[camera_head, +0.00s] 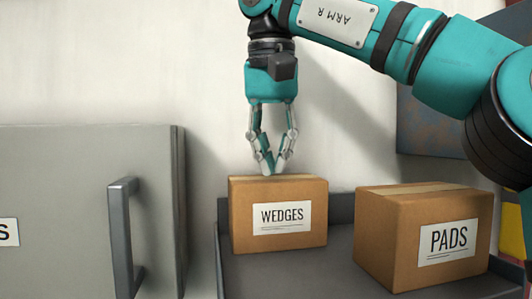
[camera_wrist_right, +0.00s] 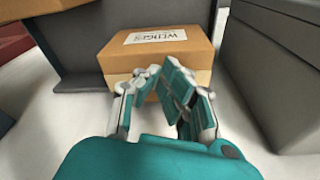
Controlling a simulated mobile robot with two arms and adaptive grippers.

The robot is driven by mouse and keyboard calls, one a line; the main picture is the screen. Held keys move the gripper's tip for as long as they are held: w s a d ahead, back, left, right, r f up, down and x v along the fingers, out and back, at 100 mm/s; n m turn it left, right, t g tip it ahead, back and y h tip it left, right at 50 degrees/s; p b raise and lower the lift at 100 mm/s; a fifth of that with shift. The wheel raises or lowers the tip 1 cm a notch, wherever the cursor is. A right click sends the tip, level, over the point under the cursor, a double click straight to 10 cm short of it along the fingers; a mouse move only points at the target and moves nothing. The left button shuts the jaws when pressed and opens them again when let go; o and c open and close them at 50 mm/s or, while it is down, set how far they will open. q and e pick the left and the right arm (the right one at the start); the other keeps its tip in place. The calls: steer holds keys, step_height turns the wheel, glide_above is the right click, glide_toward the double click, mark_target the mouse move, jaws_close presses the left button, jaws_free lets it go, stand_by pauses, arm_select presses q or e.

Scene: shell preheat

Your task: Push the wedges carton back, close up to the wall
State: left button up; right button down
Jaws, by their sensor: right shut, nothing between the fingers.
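The wedges carton (camera_head: 278,238) is a brown box with a white WEDGES label, upright at the left back of a dark grey tray (camera_head: 262,280). It also shows in the right wrist view (camera_wrist_right: 118,57), beyond the fingers. The pale wall (camera_head: 215,90) is behind it. My right gripper (camera_head: 268,170) points down with its fingertips together and empty, at the carton's top edge in the head view. I cannot tell whether they touch the carton. The gripper also shows in the wrist view (camera_wrist_right: 160,73). My left gripper is not in view.
A pads carton (camera_head: 385,240) stands to the right in the same tray, with a gap between the cartons. A grey cabinet (camera_head: 85,210) with a dark vertical handle (camera_head: 122,240) stands to the left. A dark blue panel (camera_head: 425,125) is on the wall at the right.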

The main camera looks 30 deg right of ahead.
mark_target(275, 210)
steer(key=shift+w+d+f, duration=0.25)
steer(key=shift+w+d, duration=0.05)
steer(key=shift+w, duration=0.1)
steer(key=shift+a+f, duration=0.1)
steer(key=shift+f, duration=0.35)
steer(key=shift+s+a+f, duration=0.1)
steer(key=shift+s+f, duration=0.05)
steer(key=shift+s, duration=0.1)
steer(key=shift+a+f, duration=0.1)
steer(key=shift+s+a, duration=0.25)
steer(key=shift+s, duration=0.4)
